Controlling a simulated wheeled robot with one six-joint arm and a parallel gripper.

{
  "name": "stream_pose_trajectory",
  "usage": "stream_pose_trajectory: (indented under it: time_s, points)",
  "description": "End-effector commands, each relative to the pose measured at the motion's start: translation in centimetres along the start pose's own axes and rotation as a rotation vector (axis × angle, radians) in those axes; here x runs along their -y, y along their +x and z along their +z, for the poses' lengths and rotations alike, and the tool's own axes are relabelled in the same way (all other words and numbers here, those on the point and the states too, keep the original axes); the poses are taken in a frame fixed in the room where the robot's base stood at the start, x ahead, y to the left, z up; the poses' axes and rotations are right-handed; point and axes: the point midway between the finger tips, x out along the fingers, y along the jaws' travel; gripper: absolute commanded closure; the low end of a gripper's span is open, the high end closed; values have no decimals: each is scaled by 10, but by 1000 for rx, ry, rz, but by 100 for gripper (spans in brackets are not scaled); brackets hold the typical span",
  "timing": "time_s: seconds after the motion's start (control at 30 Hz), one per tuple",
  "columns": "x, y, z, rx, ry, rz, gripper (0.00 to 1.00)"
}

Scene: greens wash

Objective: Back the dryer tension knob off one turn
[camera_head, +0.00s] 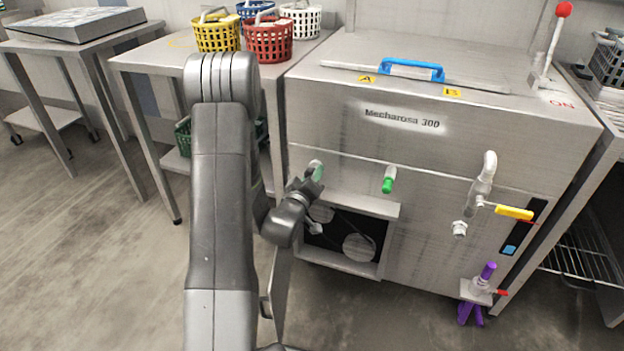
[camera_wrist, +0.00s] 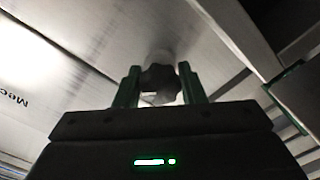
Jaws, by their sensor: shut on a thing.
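The dryer tension knob (camera_wrist: 160,82) is dark and lobed, on a pale round stem, in the wrist view. My gripper (camera_wrist: 160,92) has its green fingers on either side of the knob and is shut on it. In the head view my gripper (camera_head: 312,181) reaches the left part of the front of the steel machine marked "Mecharosa 300" (camera_head: 402,119), above an open bay. The knob is mostly hidden there by my gripper. How far the knob is turned cannot be told.
The open bay (camera_head: 358,209) shows round pulleys and a belt just below my gripper. A green-ended handle (camera_head: 388,180) sticks out to the right, with a white pipe (camera_head: 484,178) and yellow lever (camera_head: 514,212) farther right. Baskets (camera_head: 268,42) stand on the table behind my arm.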

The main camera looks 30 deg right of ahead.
Motion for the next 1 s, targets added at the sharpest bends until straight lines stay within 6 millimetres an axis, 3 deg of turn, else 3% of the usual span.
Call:
stream_pose_trajectory:
  time_s: [0.6,1.0]
  points:
    - [-1,-1,1,3,-552,-2,86]
    - [-1,-1,1,3,-748,-4,86]
